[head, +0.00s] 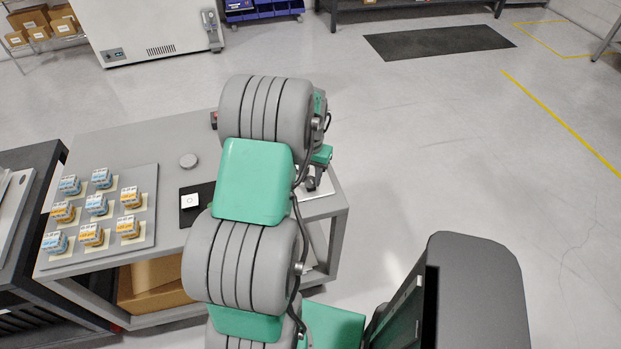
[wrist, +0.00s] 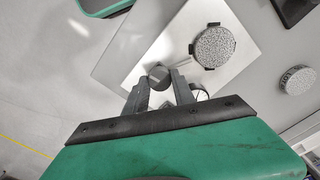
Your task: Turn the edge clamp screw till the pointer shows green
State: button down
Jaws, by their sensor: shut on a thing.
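In the wrist view my gripper (wrist: 160,83) has its two dark fingers on either side of a dark round screw knob (wrist: 158,74), shut on it. The knob stands at the edge of a pale fixture plate (wrist: 135,68). A round speckled disc (wrist: 213,47) sits on the plate beyond the knob, with dark clamp pads at its rim. A small round gauge (wrist: 202,93) shows partly behind the right finger; its pointer and colours cannot be made out. In the head view my arm hides the knob and most of the plate (head: 322,186).
A black pad (head: 204,192) bears a small white piece. A tray (head: 148,228) with several small labelled boxes covers the table's left.

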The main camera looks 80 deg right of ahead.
aim_at(310, 180)
jog(key=shift+m, duration=0.3)
jog(key=c, duration=1.1)
grip_release()
jog(key=shift+o, duration=0.2)
notch_tip(310, 180, up, 8)
jog(key=shift+f+b, duration=0.1)
jog(key=shift+b, duration=0.6)
jog(key=shift+w, duration=0.1)
